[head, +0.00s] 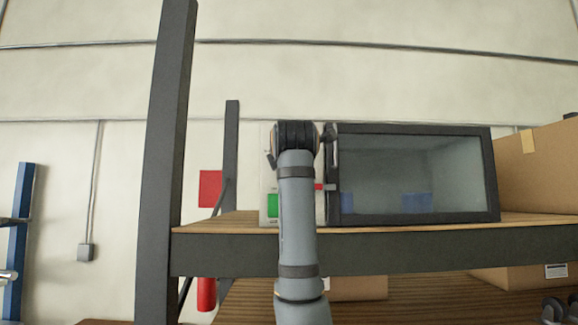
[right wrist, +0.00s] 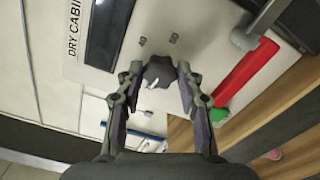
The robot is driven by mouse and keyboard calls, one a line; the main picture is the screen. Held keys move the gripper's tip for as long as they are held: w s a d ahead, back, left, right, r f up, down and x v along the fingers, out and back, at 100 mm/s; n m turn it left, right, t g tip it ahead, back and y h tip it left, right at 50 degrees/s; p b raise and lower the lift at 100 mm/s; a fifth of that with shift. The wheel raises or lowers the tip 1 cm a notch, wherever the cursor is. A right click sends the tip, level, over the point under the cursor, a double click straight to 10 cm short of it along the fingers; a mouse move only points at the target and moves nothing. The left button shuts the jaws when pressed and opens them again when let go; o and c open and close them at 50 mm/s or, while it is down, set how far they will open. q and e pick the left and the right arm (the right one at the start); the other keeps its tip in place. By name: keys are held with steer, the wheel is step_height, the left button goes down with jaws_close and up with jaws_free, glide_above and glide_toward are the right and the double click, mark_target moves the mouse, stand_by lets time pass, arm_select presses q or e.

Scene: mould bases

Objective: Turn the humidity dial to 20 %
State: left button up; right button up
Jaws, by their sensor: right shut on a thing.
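The humidity dial (right wrist: 160,70) is a dark lobed knob with a white mark on it, on the pale front panel (right wrist: 200,20) of the dry cabinet. My right gripper (right wrist: 158,76) has its two fingers on either side of the dial and is shut on it. In the right wrist view the white mark points down and left. In the head view the dry cabinet (head: 410,175) stands on the shelf; my right arm hides the dial and most of the panel. My left gripper is not in view.
In the right wrist view a dark display (right wrist: 108,32), a red bar (right wrist: 246,68) and a green part (right wrist: 219,114) are near the dial. In the head view a dark shelf post (head: 165,160) stands left of my arm and a cardboard box (head: 540,170) is right of the cabinet.

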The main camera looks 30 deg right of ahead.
steer(key=shift+w+f+n, duration=0.1)
steer(key=shift+f+n, duration=0.15)
steer(key=shift+n, duration=0.55)
steer(key=o, duration=1.2)
steer(key=shift+a+r, duration=0.1)
steer(key=shift+s+r, duration=0.1)
steer(key=shift+s, duration=0.1)
steer(key=v, duration=1.1)
steer(key=shift+s+a, duration=0.3)
